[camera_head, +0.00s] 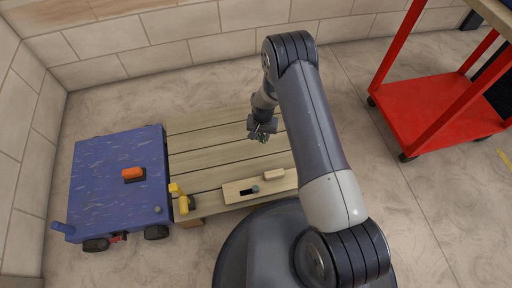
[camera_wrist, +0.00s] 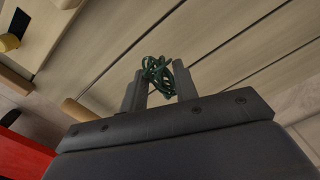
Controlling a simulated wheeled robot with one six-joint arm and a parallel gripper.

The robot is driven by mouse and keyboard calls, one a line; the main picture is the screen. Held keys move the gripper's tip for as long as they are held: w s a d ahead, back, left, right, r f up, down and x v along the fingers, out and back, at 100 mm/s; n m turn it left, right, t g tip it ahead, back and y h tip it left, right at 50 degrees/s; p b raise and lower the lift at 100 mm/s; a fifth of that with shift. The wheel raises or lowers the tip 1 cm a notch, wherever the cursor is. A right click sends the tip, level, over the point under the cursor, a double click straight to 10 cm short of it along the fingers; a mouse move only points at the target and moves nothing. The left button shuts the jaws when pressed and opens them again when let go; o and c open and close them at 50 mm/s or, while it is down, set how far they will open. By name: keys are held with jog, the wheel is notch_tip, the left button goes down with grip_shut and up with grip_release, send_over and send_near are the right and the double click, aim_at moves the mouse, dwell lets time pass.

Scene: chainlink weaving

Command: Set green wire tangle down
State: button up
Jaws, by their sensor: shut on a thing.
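The green wire tangle (camera_wrist: 157,74) is a dark green knot of looped wire. In the wrist view it sits between the two fingers of my gripper (camera_wrist: 162,88), which is shut on it. In the head view my gripper (camera_head: 263,134) hangs over the slatted wooden platform (camera_head: 210,149), and the tangle (camera_head: 262,137) shows as a small dark green bit at its tip. The slats lie behind the tangle in the wrist view. I cannot tell the exact gap between the tangle and the slats.
A pale wooden board (camera_head: 232,193) with a dark slot lies at the platform's front edge. A yellow tool (camera_head: 183,202) is at the front left corner. A blue cart (camera_head: 110,185) with an orange item (camera_head: 132,173) stands left. A red trolley (camera_head: 430,112) stands right.

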aim_at(262, 135)
notch_tip(262, 135, down, 8)
jog(key=b, duration=0.2)
jog(key=shift+f+b, duration=0.15)
jog(key=shift+b, duration=0.2)
jog(key=shift+f, duration=0.2)
jog(key=o, duration=0.9)
jog(key=shift+o, duration=0.2)
jog(key=shift+r, duration=0.15)
notch_tip(262, 135, up, 12)
jog(key=p, duration=0.4)
jog(key=shift+r+p, duration=0.1)
jog(key=shift+p, duration=0.25)
